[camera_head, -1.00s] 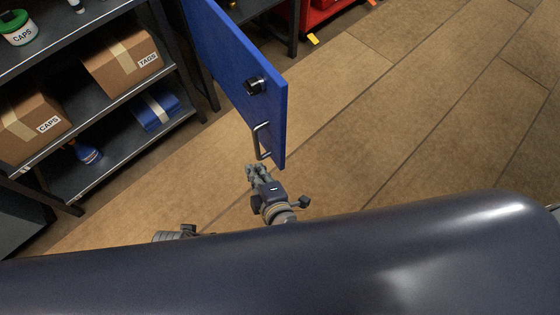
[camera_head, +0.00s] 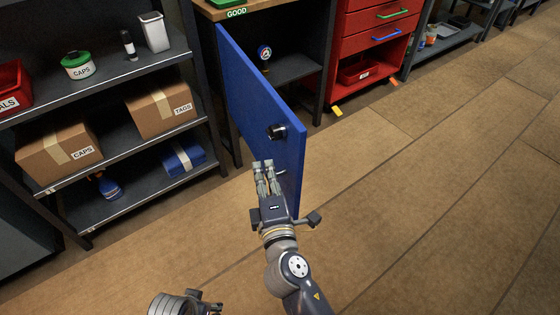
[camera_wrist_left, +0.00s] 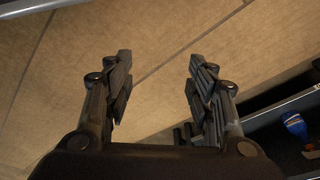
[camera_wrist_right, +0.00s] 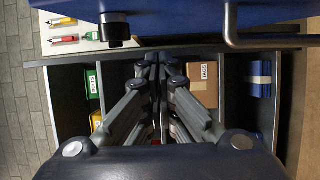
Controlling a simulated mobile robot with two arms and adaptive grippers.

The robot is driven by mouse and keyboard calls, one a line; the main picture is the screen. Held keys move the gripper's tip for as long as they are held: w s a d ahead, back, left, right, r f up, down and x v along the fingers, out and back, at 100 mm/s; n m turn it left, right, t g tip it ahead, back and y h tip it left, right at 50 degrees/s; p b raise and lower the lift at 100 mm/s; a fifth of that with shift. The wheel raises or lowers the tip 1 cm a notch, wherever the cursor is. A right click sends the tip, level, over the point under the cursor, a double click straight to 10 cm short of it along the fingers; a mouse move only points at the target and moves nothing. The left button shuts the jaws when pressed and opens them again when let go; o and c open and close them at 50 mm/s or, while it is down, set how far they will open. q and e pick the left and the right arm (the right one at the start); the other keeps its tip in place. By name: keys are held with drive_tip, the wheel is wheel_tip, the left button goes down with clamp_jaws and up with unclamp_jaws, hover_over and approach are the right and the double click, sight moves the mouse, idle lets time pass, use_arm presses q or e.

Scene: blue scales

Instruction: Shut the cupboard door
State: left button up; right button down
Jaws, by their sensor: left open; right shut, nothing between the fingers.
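The blue cupboard door (camera_head: 262,110) stands open, swung out toward me from the cupboard (camera_head: 285,65). It has a black knob (camera_head: 277,131) and a metal handle (camera_head: 282,173) below it, partly hidden by my right gripper (camera_head: 263,166). That gripper is shut and empty, in front of the door face by the handle; contact cannot be told. In the right wrist view, the shut fingers (camera_wrist_right: 160,65) point between the knob (camera_wrist_right: 118,30) and the handle (camera_wrist_right: 272,40). My left gripper (camera_wrist_left: 158,85) is open and empty over the floor, away from the door.
A dark shelf rack (camera_head: 95,115) with boxes and a blue bottle (camera_head: 108,187) stands left of the door. A red drawer cabinet (camera_head: 372,50) stands right of the cupboard, with a yellow floor marker (camera_head: 337,111) near it. The wooden floor (camera_head: 430,190) at right is clear.

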use_arm(q)
drive_tip(key=shift+s+f+p, duration=0.15)
drive_tip(key=shift+f+p, duration=0.05)
drive_tip(key=shift+f, duration=0.6)
drive_tip(key=shift+s+f+p, duration=0.1)
drive_tip(key=shift+f+p, duration=0.1)
drive_tip(key=shift+f, duration=0.6)
use_arm(e)
drive_tip(key=shift+w+d, duration=0.6)
drive_tip(key=shift+d, duration=0.3)
drive_tip(key=shift+w+d, duration=0.6)
drive_tip(key=shift+d, duration=0.25)
drive_tip(key=shift+d, duration=0.1)
